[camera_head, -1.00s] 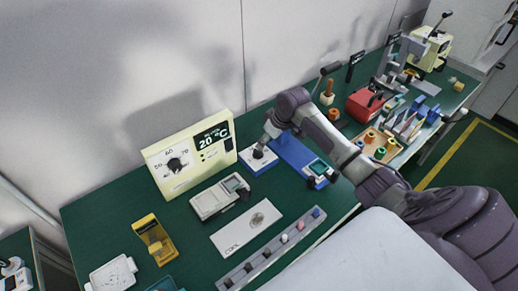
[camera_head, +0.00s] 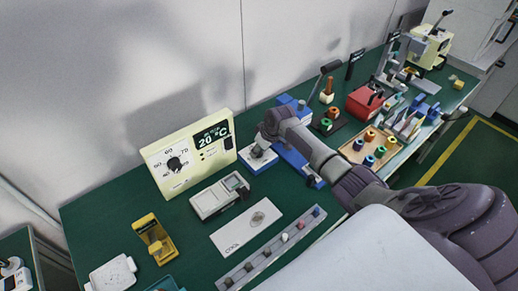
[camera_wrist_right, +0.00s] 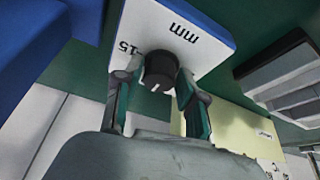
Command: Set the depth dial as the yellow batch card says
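The depth dial is a black knob (camera_wrist_right: 160,72) with a white pointer mark, on a white plate (camera_wrist_right: 205,35) printed "mm" and "15". The rest of its scale is hidden or out of frame. In the head view the white-topped blue dial box (camera_head: 258,163) sits right of the cream control unit. My right gripper (camera_head: 259,148) reaches down onto it and covers the knob there. In the right wrist view its two fingers (camera_wrist_right: 159,80) stand close against opposite sides of the knob. I cannot make out a readable yellow batch card. My left gripper is not in view.
The cream unit (camera_head: 190,152) has its own dial and a display reading "20 °C". A grey meter (camera_head: 219,196), a white mat (camera_head: 246,228) and a strip of pegs (camera_head: 270,250) lie in front. A yellow holder (camera_head: 154,239) stands left; a red box (camera_head: 367,101) stands right.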

